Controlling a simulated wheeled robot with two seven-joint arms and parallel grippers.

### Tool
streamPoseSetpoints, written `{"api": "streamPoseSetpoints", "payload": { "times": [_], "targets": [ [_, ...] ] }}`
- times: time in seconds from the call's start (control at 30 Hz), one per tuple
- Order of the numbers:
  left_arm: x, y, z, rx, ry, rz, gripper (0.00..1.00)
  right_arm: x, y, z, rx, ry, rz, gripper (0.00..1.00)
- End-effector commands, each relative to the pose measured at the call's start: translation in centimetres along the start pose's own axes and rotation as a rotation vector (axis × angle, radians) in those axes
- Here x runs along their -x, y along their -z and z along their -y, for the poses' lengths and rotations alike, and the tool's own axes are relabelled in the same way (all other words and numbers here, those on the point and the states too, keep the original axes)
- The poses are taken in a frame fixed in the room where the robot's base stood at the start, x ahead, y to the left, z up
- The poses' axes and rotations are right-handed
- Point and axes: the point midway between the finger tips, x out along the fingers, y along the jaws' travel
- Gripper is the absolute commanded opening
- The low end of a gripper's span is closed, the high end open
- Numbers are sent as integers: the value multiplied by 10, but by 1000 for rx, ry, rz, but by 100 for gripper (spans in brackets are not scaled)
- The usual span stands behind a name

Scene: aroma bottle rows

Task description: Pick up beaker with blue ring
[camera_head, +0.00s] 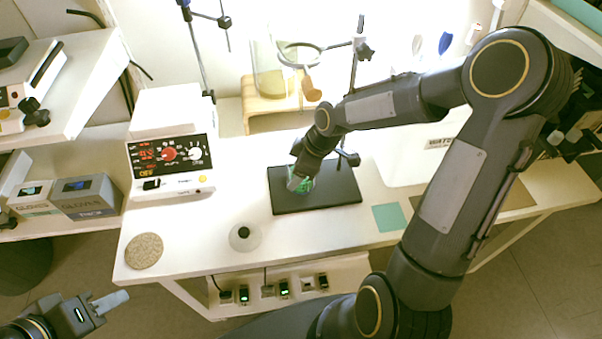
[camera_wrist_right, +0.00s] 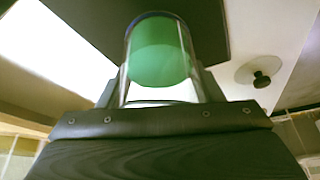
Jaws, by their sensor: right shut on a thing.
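A clear beaker with green contents (camera_wrist_right: 158,62) and a dark blue ring at its end fills the middle of the right wrist view. In the head view it shows only as a small green patch (camera_head: 304,184) over the black mat (camera_head: 335,194), mostly hidden by my gripper. My right gripper (camera_head: 299,183) is shut on this beaker, with one finger on each side of it in the right wrist view (camera_wrist_right: 160,92). I cannot tell whether the beaker touches the mat. My left gripper (camera_head: 109,301) is at the lower left, off the table, with nothing visible in it.
A heater-like device with a red display (camera_head: 170,160) stands left of the mat. A ring stand (camera_head: 354,85) and a wooden stand with a glass vessel (camera_head: 270,106) are behind. A round cork pad (camera_head: 144,250), a small dark-knobbed disc (camera_head: 244,236) and a teal square (camera_head: 389,217) lie in front.

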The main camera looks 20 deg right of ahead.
Motion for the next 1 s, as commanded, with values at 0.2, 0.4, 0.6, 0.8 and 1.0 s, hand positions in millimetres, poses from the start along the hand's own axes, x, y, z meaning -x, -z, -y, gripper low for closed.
{"api": "streamPoseSetpoints", "payload": {
  "times": [0.2, 0.4, 0.6, 0.8, 1.0],
  "targets": [
    [0, 0, 0, 0, 0, 0, 36, 0, 0, 0, 0, -1, -1, 30],
    [1, 0, 0, 0, 0, 0, 36, 5, 2, -1, 0, -2, -1, 30],
    [4, 2, -2, 0, 0, 0, 36, 26, 11, -2, 1, -6, -3, 30],
    [6, 3, -3, 0, 0, 0, 36, 64, 19, 25, 3, -8, -3, 30],
    [6, 3, -3, 0, 0, 0, 36, 100, 22, 66, 4, -6, -2, 30]
  ]
}}
